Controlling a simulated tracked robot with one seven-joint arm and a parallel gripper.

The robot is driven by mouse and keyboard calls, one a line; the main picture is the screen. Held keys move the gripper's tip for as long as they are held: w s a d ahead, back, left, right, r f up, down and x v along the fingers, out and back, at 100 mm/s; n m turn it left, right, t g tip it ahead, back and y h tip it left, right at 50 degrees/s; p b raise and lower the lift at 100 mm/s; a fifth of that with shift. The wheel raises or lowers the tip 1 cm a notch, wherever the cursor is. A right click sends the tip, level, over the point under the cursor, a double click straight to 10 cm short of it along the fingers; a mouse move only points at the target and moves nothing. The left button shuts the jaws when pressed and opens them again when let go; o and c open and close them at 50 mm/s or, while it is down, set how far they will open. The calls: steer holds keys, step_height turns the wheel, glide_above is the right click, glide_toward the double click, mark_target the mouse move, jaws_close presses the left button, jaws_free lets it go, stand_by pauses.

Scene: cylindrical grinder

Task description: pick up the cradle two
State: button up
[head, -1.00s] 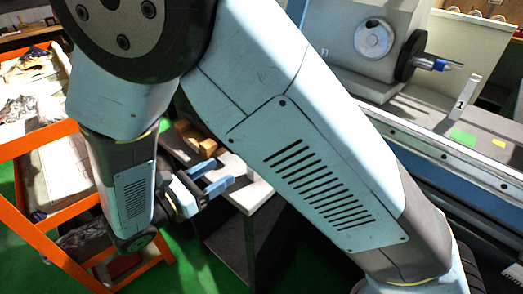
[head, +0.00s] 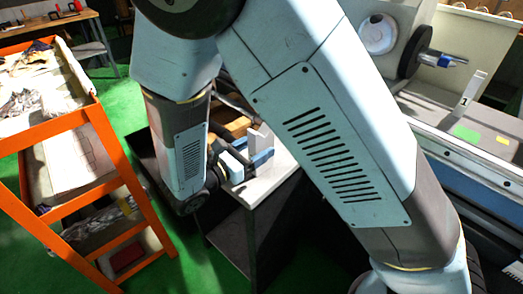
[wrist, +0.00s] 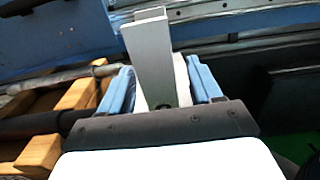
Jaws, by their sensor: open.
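My gripper (head: 249,158) is open over the small table beside the machine, its two blue fingers spread. In the wrist view a grey upright plate (wrist: 150,48) stands between the fingers (wrist: 161,68), apart from both; it also shows in the head view (head: 262,137). I cannot read a number on it. Notched wooden pieces (wrist: 75,97), which look like cradles, lie left of the fingers, with dark and grey rods across them. They show partly behind my arm in the head view (head: 232,128). I cannot tell which is cradle two.
The pale table top (head: 262,187) has free room at its front. An orange-framed cart (head: 131,195) stands left. The grinder (head: 450,110) with a tag marked 1 (head: 472,92) is at the right. Green floor lies between cart and table.

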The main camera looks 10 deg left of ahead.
steer(key=shift+x, duration=1.05)
steer(key=shift+c, duration=0.3)
jaws_close()
